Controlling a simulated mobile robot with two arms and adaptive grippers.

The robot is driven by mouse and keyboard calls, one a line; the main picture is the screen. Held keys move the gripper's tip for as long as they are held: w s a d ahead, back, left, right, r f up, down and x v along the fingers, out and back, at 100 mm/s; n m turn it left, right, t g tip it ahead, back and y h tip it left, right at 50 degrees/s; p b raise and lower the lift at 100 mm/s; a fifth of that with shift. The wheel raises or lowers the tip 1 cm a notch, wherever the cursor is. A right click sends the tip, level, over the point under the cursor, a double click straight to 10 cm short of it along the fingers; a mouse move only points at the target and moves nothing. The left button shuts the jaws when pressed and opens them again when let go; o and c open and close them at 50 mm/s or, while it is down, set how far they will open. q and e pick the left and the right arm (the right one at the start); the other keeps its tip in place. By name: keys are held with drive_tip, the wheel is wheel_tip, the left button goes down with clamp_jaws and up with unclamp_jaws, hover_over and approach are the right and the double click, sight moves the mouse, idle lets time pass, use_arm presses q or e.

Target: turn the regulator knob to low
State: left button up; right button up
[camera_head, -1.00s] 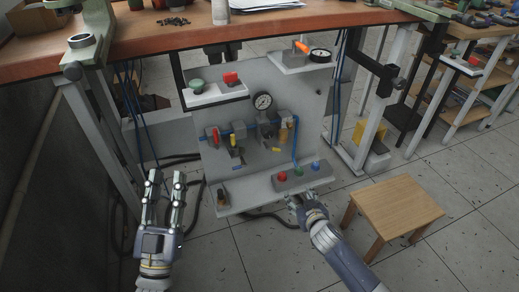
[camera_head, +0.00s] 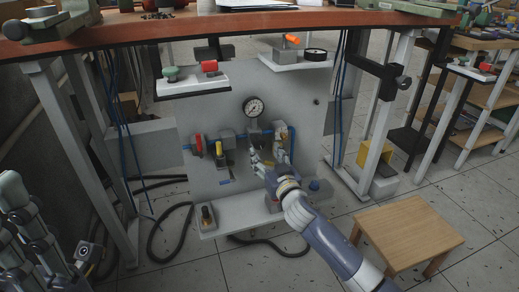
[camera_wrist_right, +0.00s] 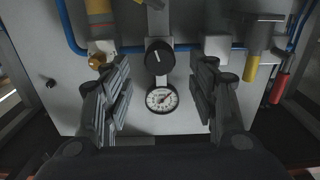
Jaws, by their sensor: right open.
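The regulator knob (camera_wrist_right: 159,56) is black and round with a short white mark. In the right wrist view it sits between my open right fingers, with a gap on both sides. In the head view the knob is hidden behind my right gripper (camera_head: 256,158), which is at the grey panel below the gauge (camera_head: 253,107). In the wrist view the right gripper (camera_wrist_right: 163,70) holds nothing, and the gauge (camera_wrist_right: 161,99) shows below the knob. My left gripper (camera_head: 35,235) is at the left edge of the head view, partly cut off; its opening is unclear.
A red valve (camera_head: 198,144) and blue pipe are left of the knob area. A lower shelf (camera_head: 235,212) juts out below. The upper left shelf (camera_head: 190,86) holds green and red buttons. A wooden stool (camera_head: 408,230) stands at the right. Cables lie on the floor.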

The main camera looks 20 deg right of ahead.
sight(260, 146)
drive_tip(key=shift+w+b, duration=0.95)
drive_tip(key=shift+w, duration=2.15)
drive_tip(key=c, duration=1.1)
